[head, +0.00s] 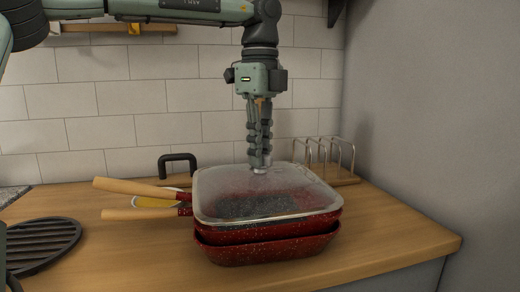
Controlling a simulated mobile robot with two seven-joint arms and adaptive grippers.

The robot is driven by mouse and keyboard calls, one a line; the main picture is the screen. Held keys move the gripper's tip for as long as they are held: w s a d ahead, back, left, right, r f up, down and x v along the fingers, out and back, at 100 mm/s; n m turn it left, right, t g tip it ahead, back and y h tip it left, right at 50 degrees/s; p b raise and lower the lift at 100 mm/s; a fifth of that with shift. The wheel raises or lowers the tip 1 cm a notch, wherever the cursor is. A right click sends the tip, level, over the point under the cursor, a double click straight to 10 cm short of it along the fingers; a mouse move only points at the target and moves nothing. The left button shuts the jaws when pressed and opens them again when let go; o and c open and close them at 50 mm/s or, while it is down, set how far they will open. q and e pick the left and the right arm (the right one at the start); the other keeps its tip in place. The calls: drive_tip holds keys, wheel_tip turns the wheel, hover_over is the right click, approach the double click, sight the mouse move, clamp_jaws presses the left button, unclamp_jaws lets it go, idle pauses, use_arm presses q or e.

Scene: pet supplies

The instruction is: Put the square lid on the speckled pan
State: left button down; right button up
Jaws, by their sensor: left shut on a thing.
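The square lid (222,186) is clear glass with a pale rim and a small knob on top. It lies level over the upper of two stacked red speckled pans (265,232); I cannot tell whether its rim touches the pan all round. The lower red pan (268,252) sits on the counter. Both pans have wooden handles pointing left. My left gripper (260,163) points straight down from above and is shut on the lid's knob. My right gripper is not in view.
A wire rack on a wooden base (345,180) stands behind right, near the grey wall. A yellow-filled dish (150,203) is partly hidden behind the handles. A black handle (177,159) rises behind it. A black slatted trivet (42,243) lies at left. The counter front is clear.

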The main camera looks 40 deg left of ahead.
use_arm(q)
drive_tip(key=shift+f, duration=0.35)
idle(1.1)
drive_tip(key=c, duration=1.5)
unclamp_jaws()
drive_tip(key=shift+c, duration=0.2)
drive_tip(key=shift+o, duration=0.3)
drive_tip(key=shift+f, duration=0.15)
wheel_tip(320, 180, up, 12)
